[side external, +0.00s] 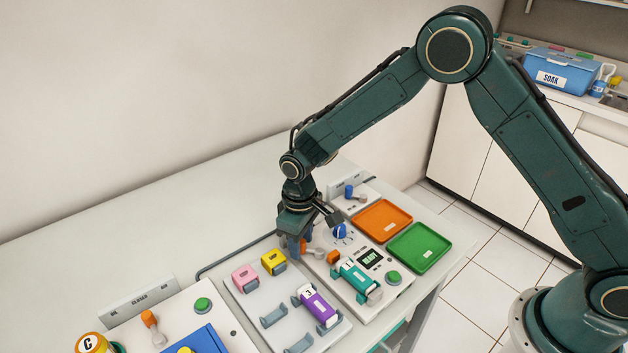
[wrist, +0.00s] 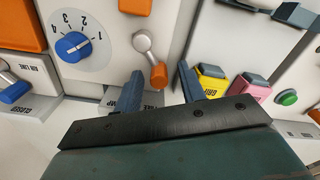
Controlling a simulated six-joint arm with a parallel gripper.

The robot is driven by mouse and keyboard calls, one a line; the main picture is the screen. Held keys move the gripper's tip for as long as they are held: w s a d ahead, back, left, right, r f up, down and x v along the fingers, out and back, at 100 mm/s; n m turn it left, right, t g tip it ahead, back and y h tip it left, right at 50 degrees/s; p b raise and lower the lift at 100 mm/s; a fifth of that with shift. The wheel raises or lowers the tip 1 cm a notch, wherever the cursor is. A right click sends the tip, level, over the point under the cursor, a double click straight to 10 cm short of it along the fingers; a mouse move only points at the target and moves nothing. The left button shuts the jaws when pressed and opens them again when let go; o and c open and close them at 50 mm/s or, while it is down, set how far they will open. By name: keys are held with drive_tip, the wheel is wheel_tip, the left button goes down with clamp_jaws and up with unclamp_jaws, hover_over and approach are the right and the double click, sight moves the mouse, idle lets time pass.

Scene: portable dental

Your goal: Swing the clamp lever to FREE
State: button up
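The clamp lever (wrist: 151,58) has a silver arm on a round pivot and an orange tip, on a white panel in the wrist view. Its orange tip also shows beside my gripper in the side view (side external: 303,246). My gripper (wrist: 160,72) points down at the panel with its two blue-grey fingers apart. The orange tip appears in the gap between the fingers, and no finger visibly touches it.
A blue dial (wrist: 73,47) numbered 1 to 4 and a blue lever (wrist: 13,91) sit left in the wrist view. Yellow (side external: 273,262) and pink (side external: 245,278) blocks stand close to my gripper. Orange (side external: 382,237) and green (side external: 446,249) trays lie to the right.

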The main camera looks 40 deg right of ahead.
sight(302, 242)
drive_tip(key=shift+r, duration=0.1)
idle(0.3)
wheel_tip(302, 242, up, 14)
drive_tip(key=shift+f, duration=0.25)
idle(0.4)
